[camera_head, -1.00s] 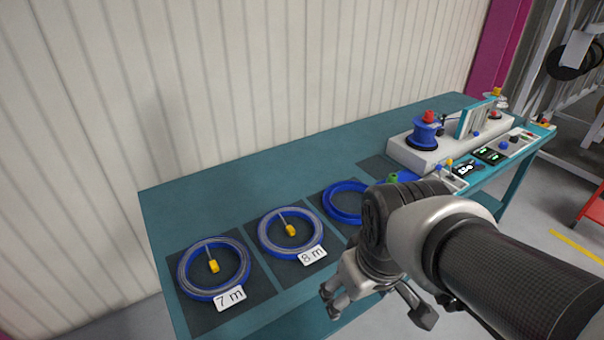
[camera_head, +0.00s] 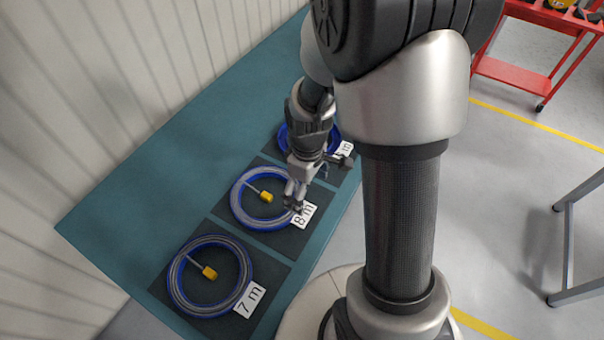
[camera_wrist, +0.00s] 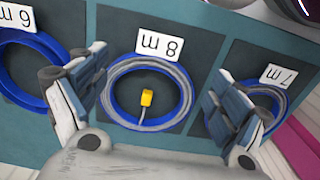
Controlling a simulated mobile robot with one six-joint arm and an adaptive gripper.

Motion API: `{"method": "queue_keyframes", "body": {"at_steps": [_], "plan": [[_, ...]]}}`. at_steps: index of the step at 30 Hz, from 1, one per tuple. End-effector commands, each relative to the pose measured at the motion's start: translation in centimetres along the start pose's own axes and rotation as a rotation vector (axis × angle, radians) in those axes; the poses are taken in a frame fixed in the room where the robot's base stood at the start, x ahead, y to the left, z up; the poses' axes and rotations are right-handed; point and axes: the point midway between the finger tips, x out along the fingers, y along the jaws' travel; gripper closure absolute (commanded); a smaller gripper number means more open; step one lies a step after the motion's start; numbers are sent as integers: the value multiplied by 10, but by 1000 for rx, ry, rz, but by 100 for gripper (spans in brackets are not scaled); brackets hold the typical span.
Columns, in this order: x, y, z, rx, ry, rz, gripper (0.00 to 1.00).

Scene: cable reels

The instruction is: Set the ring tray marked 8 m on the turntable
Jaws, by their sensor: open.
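The blue ring tray marked 8 m (camera_head: 236,206) lies on a dark mat on the teal table, with a grey cable coil in it and a yellow-tipped piece across its middle. Its white 8 m label (camera_head: 304,214) is at its near right edge. My gripper (camera_head: 294,200) is above the right side of this tray. In the wrist view the 8 m tray (camera_wrist: 112,98) shows between my two spread fingers, which are open and empty. I cannot tell from these frames how high the fingers are above it. The turntable is not in view now.
The 7 m ring tray (camera_head: 175,285) lies to the near left on its own mat. Another blue ring tray (camera_head: 284,140), labelled 6 m in the wrist view (camera_wrist: 15,98), lies beyond, partly behind my arm. A corrugated wall (camera_head: 120,110) borders the table (camera_head: 190,125).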

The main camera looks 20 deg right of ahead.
Motion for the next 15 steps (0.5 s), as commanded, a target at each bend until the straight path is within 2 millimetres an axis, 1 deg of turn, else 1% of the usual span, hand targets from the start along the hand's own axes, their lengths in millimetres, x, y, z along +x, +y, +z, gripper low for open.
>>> {"method": "queue_keyframes", "body": {"at_steps": [1, 9, 15], "plan": [[15, -1, 1, 0, -3, -3, 10], [70, -1, 1, 0, -3, -3, 10], [106, -1, 0, 1, -2, -2, 10]]}}
